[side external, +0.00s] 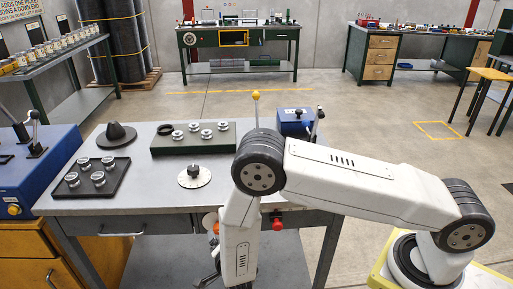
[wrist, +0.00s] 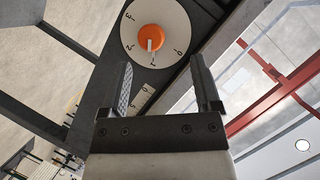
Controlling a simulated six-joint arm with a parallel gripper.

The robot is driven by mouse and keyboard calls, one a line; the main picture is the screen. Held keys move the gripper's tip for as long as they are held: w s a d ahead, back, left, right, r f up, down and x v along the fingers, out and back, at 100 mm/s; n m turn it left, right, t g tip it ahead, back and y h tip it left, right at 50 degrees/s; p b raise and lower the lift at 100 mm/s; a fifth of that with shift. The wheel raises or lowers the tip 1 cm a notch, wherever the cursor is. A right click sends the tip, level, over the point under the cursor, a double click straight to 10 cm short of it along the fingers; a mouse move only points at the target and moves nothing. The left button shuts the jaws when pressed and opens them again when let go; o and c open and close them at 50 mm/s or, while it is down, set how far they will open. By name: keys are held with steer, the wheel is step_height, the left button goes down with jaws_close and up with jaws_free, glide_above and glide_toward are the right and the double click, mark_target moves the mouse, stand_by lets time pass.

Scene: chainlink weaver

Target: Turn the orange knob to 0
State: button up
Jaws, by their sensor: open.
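The orange knob (wrist: 150,37) sits in the middle of a round white dial (wrist: 172,20) in the wrist view. The dial carries the marks 3, 2, 1 and 0. The knob's white pointer is aimed down, near the 1; the 0 is further right. My gripper (wrist: 162,62) is open and empty, its fingers apart, with the knob beyond the fingertips and not between them. In the side view, the dial (side external: 209,219) appears at the bench front, partly covered by my arm.
A red knob (side external: 277,223) is on the bench front right of my arm. The grey bench (side external: 140,200) holds a black-knobbed dial (side external: 194,176), a tray of metal parts (side external: 92,178), a green block (side external: 193,140) and a blue box (side external: 294,122). A drawer handle (side external: 121,232) sticks out at left.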

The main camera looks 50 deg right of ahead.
steer(key=shift+s+d+f+m+h, duration=0.1)
steer(key=shift+s+f+m+h, duration=0.3)
steer(key=shift+s+f, duration=0.15)
steer(key=shift+w, duration=0.15)
steer(key=shift+x, duration=3.8)
steer(key=shift+r, duration=0.15)
jaws_close()
